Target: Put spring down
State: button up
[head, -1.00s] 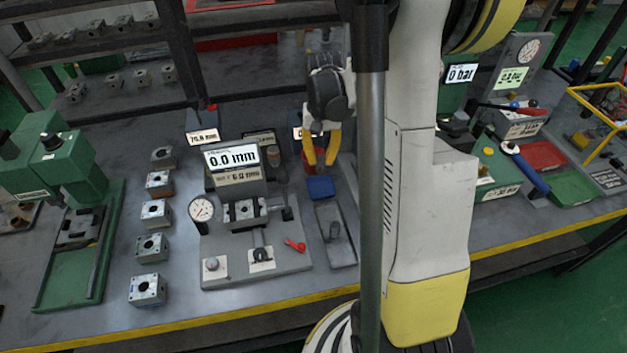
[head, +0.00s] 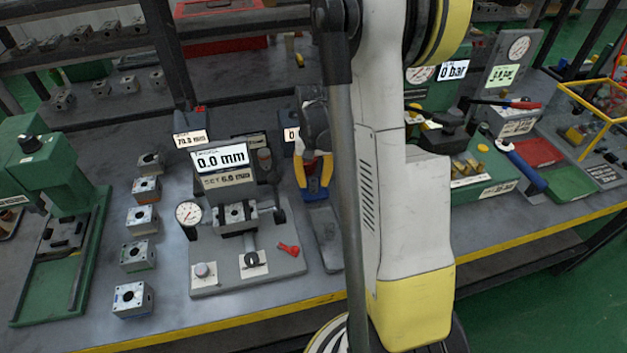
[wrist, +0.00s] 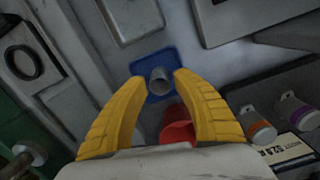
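A small grey cylinder (wrist: 160,80), which may be the spring, stands on a blue pad (wrist: 143,66) in the wrist view. My gripper (wrist: 159,75) has its yellow fingers spread on either side of this cylinder. A narrow gap seems to show between each fingertip and the cylinder. In the head view my gripper (head: 314,188) points down over the blue pad (head: 316,195). The cylinder cannot be made out there, and my arm hides part of that area.
A red cup (wrist: 177,126) is close to the fingers. The gauge fixture (head: 240,255) with its 0.0 mm display (head: 221,159) stands left of my gripper. Several valve blocks (head: 133,298) line up further left. A grey plate (head: 326,240) lies in front of the pad.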

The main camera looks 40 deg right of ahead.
aim_at(313, 178)
jog(key=shift+r, duration=0.1)
notch_tip(313, 178, up, 12)
jog(key=p, duration=0.5)
jog(key=s+a+r+n+t, duration=0.1)
jog(key=a+r, duration=0.2)
jog(key=a, duration=0.1)
jog(key=s+a+r+n+t, duration=0.1)
jog(key=a+r, duration=0.2)
jog(key=a, duration=0.1)
jog(key=s+a+r+n+t+h, duration=0.1)
jog(key=a+r, duration=0.2)
jog(key=a, duration=0.1)
jog(key=shift+a+r+n+t, duration=0.15)
jog(key=shift+r+n+t, duration=0.15)
jog(key=shift+n, duration=0.1)
jog(key=s+a+r+n+t, duration=0.2)
jog(key=s+a+n+t, duration=0.1)
jog(key=s+a, duration=0.4)
jog(key=a+t, duration=0.1)
jog(key=a, duration=0.2)
jog(key=shift+n+y, duration=0.3)
jog(key=shift+n, duration=0.1)
jog(key=shift+d+r, duration=0.1)
